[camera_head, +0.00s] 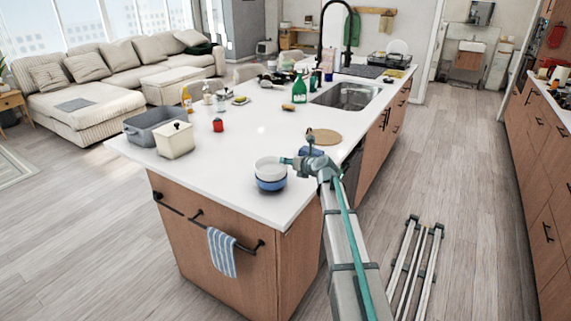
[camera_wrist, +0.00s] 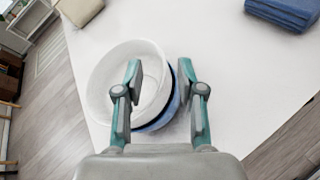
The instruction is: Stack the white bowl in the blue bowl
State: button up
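The white bowl (camera_head: 268,165) sits in the blue bowl (camera_head: 270,184) near the front corner of the white island top. In the wrist view the white bowl (camera_wrist: 107,90) is offset to the left, and a strip of the blue bowl (camera_wrist: 176,101) shows along its right side. My gripper (camera_head: 287,161) is at the right side of the bowls. In the wrist view my gripper (camera_wrist: 162,72) is open, with one finger over the white bowl's inside and the other outside the rim. Both fingers look clear of the rim, though contact is hard to judge.
A folded blue cloth (camera_wrist: 284,12) lies behind my gripper. A cream canister (camera_head: 175,139) and a grey tub (camera_head: 148,127) stand at the left. A round wooden board (camera_head: 324,136) lies toward the sink (camera_head: 346,96). The counter around the bowls is mostly clear; its edge is close.

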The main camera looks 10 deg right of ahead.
jog(key=b+v, duration=0.1)
jog(key=v, duration=0.7)
jog(key=shift+s, duration=0.4)
jog(key=shift+d, duration=0.1)
